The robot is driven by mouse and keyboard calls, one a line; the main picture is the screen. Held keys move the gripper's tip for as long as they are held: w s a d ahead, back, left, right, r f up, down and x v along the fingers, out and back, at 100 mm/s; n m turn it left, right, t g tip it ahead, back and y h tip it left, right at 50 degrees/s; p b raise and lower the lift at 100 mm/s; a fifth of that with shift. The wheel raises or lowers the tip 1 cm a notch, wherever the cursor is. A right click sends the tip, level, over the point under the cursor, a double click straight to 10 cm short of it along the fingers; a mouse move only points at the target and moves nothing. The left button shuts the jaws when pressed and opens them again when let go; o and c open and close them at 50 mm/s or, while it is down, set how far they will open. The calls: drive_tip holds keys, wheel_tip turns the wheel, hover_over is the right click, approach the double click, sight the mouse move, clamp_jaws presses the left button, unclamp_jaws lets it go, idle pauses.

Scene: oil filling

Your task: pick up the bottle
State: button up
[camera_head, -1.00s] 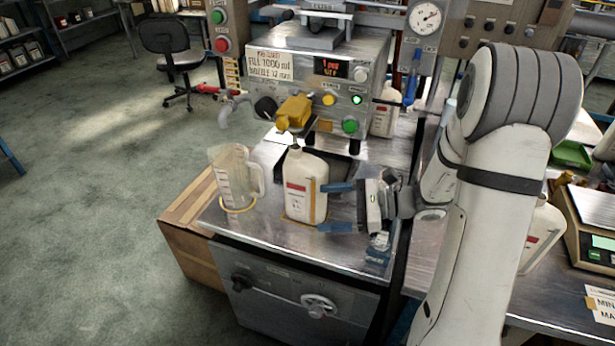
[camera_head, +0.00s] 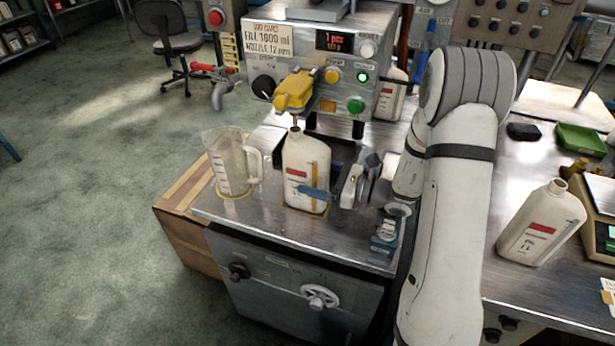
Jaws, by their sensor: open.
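A cream bottle (camera_head: 305,165) with a red-and-white label stands upright on the metal bench top, directly below the nozzle of the yellow filling valve (camera_head: 294,90). My gripper (camera_head: 312,182) is open and reaches in from the right at the bottle's lower half. One blue finger crosses in front of the bottle's label side. The other finger is hidden, apparently behind the bottle. I cannot tell whether either finger touches it.
A clear measuring jug (camera_head: 229,165) stands close left of the bottle. The filling machine (camera_head: 318,62) rises behind. Another cream bottle (camera_head: 541,225) stands tilted-looking on the right bench, near a scale (camera_head: 603,205) and a green tray (camera_head: 580,140).

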drive_tip(key=shift+w+a, duration=0.2)
drive_tip(key=shift+a, duration=0.2)
drive_tip(key=c, duration=1.8)
